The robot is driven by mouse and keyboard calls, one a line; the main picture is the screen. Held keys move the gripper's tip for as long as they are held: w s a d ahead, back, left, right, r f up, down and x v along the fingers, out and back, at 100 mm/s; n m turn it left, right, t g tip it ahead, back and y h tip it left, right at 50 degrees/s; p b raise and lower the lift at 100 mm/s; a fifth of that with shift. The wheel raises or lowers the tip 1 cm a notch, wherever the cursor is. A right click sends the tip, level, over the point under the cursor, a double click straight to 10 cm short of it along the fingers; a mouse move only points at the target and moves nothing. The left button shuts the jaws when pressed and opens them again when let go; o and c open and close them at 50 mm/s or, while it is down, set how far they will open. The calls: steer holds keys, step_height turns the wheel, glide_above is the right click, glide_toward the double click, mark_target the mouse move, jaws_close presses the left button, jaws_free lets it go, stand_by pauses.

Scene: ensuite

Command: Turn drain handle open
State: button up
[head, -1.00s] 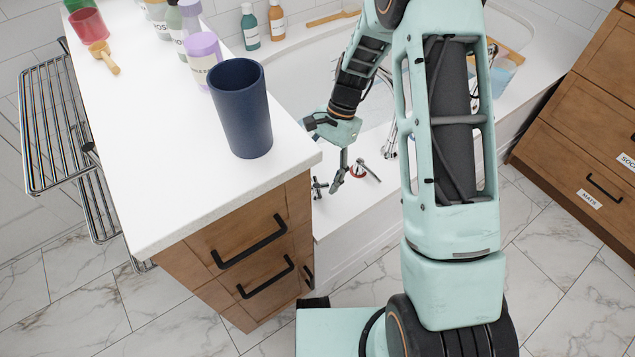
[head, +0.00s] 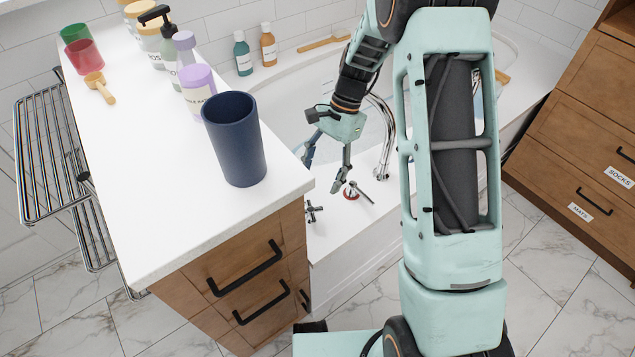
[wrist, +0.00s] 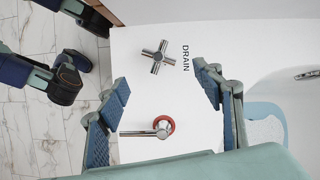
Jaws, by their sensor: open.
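A metal cross-shaped handle (wrist: 158,57) stands on the white tub ledge, with the printed word DRAIN (wrist: 186,58) beside it. It also shows in the head view (head: 314,212), just past the counter corner. A metal lever with a red ring (wrist: 155,130) sits nearby on the same ledge; the head view shows it too (head: 352,192). My gripper (wrist: 161,80) is open and empty above the ledge. In the wrist view the cross handle lies between the lines of the fingers, just past their tips, and the lever lies between the fingers. In the head view my gripper (head: 323,172) looks apart from both.
A white counter (head: 150,230) with a dark blue cup (head: 236,140) and several bottles stands left of my arm. A curved spout (head: 385,140) rises right of my gripper. The bathtub (head: 290,120) lies behind. A wooden drawer cabinet (head: 575,130) stands at right.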

mark_target(311, 209)
steer(key=s+a+f, duration=0.1)
steer(key=f, duration=0.2)
steer(key=s+a+f+m, duration=0.1)
steer(key=f, duration=0.3)
steer(key=s+a+f+m, duration=0.1)
steer(key=f, duration=0.2)
steer(key=shift+s+f+t+p, duration=0.15)
steer(key=shift+f+t+p, duration=0.2)
steer(key=shift+t+p, duration=0.05)
steer(key=c, duration=1.1)
steer(key=n+g, duration=0.1)
steer(key=n, duration=0.3)
steer(key=shift+h, duration=0.3)
steer(key=shift+n+g, duration=0.3)
